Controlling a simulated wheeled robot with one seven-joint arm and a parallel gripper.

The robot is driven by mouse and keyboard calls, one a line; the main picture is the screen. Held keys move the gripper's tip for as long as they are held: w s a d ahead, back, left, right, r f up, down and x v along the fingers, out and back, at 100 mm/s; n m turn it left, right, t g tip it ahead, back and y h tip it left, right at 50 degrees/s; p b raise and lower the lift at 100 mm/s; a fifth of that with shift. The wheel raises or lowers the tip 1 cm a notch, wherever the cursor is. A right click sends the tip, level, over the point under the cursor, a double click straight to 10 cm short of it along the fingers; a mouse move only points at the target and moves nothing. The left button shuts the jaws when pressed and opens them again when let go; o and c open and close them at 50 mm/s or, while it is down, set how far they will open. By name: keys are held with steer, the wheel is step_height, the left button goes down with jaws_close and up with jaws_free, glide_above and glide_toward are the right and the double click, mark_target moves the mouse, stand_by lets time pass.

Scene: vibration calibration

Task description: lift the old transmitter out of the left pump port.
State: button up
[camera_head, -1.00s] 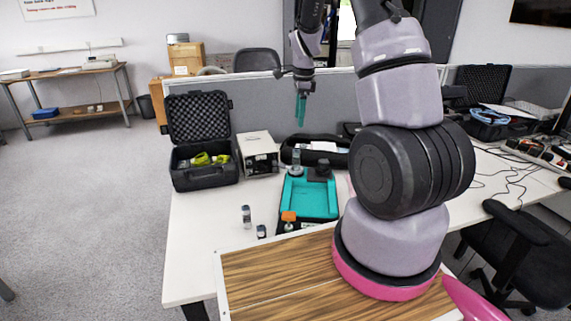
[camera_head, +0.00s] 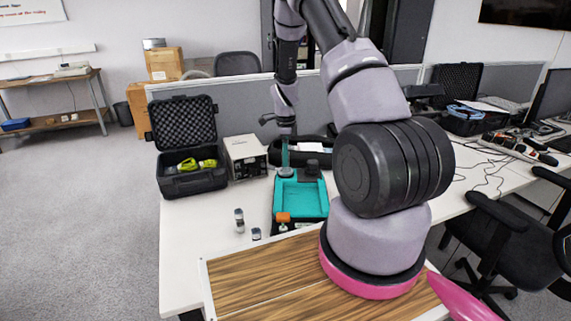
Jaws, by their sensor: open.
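The pump unit is a teal tray-shaped body (camera_head: 300,200) on a dark base on the white table. At its back left, a round grey port (camera_head: 285,172) shows only in part. The old transmitter stood upright there as a small grey cylinder in the earlier view; now my gripper's fingers hide most of it. My gripper (camera_head: 285,160) points straight down with its teal fingers at that port. The fingers are open, seen nearly edge-on. I cannot tell whether they touch the transmitter. A black block (camera_head: 312,168) sits at the back right of the pump.
Two small grey cylinders stand left of the pump, a taller one (camera_head: 239,220) and a shorter one (camera_head: 256,233). An orange-topped part (camera_head: 283,217) is at the pump's front. A black case (camera_head: 190,170), a beige instrument box (camera_head: 246,156) and a black bag (camera_head: 330,150) stand behind.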

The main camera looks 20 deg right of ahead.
steer(key=shift+f, duration=0.85)
jaws_close()
step_height(320, 180, up, 14)
stand_by(0.5)
